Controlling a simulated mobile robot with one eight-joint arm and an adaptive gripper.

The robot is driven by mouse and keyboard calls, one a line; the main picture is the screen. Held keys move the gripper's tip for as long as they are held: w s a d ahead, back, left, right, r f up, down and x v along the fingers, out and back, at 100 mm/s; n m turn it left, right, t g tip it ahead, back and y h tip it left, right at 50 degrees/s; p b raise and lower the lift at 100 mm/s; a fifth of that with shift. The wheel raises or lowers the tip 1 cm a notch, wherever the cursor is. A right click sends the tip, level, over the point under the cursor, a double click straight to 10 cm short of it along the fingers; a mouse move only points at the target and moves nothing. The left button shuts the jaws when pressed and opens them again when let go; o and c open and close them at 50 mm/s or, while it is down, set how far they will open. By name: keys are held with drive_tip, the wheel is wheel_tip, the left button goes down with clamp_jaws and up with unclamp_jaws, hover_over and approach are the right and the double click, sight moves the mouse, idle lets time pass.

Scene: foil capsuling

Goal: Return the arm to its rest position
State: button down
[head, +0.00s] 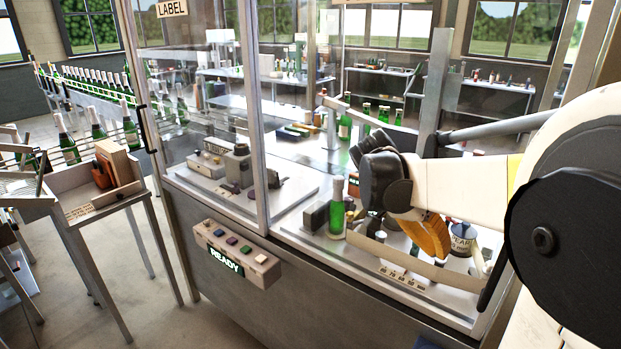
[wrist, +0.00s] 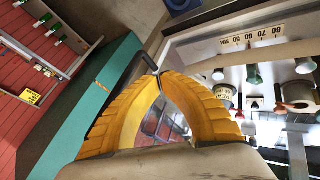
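My gripper (head: 438,250) hangs at the right side of the machine's worktop (head: 299,240) in the head view, its yellow fingers pointing down. In the wrist view the two ribbed fingertips (wrist: 158,74) meet at the top of an arch, and nothing is seen held between them. A green bottle with a pale top (head: 337,208) stands upright on the worktop, left of my gripper and apart from it. My pale arm reaches in from the right in the head view.
A labelled can (head: 462,240) stands close to the right of my gripper. A glazed frame (head: 200,110) and a control box reading READY (head: 236,254) are to the left. A graduated strip (wrist: 250,40) edges the worktop. More green bottles (head: 383,114) stand behind.

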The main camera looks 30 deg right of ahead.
drive_tip(key=a+f+n+t+y+b, duration=0.2)
drive_tip(key=a+f+n+t+b, duration=0.1)
drive_tip(key=a, duration=0.7)
drive_tip(key=w+a+f+n+t+y+b, duration=0.1)
drive_tip(key=a+f+n+t+y+b, duration=0.1)
drive_tip(key=a+f+n+t, duration=0.3)
drive_tip(key=w+a+f+n+t+y+b, duration=0.1)
drive_tip(key=a+f+n+t+b, duration=0.2)
drive_tip(key=a, duration=1.2)
wheel_tip(320, 180, down, 3)
drive_tip(key=n+b, duration=0.2)
drive_tip(key=n, duration=0.3)
drive_tip(key=shift+w+n+t+y, duration=0.15)
drive_tip(key=shift+n+t+y, duration=0.15)
drive_tip(key=shift+t+y, duration=0.1)
